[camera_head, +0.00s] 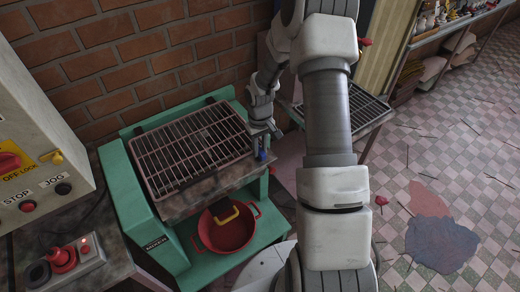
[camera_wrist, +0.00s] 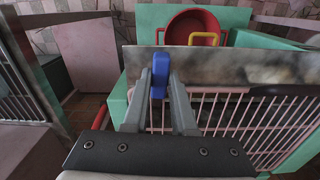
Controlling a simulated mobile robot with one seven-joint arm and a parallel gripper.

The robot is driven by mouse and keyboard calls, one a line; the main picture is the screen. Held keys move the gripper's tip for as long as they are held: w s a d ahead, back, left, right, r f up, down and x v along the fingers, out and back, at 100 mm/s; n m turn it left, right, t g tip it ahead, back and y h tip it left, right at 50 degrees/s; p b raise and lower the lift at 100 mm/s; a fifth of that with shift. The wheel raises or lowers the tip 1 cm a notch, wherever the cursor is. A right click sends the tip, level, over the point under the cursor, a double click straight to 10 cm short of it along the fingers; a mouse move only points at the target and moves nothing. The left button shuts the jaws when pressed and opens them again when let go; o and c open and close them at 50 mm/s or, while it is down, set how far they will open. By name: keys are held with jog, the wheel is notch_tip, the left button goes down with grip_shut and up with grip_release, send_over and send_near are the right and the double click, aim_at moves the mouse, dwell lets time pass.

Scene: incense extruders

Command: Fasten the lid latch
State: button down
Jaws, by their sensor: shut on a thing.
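The mixer's lid is a pinkish wire grille (camera_head: 190,147) lying over the top of the green mixer (camera_head: 126,195); its bars also show in the wrist view (camera_wrist: 243,108). A small blue latch handle (camera_head: 262,155) is at the lid's front right corner. In the wrist view the blue handle (camera_wrist: 160,72) stands between the grey fingers at the edge of a worn metal plate (camera_wrist: 230,66). My gripper (camera_wrist: 162,92) is shut on this handle. In the head view my gripper (camera_head: 262,137) partly hides the latch, and I cannot tell whether it is engaged.
A control box (camera_head: 35,140) and a red switch (camera_head: 62,258) are at the left. A brick wall (camera_head: 130,55) is close behind. A rack (camera_head: 350,108) stands right; the tiled floor there is mostly open.

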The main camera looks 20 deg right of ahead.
aim_at(260, 150)
jog(key=shift+n, duration=0.6)
jog(key=c, duration=0.7)
grip_release()
jog(key=shift+r, duration=0.15)
jog(key=shift+r, duration=8.6)
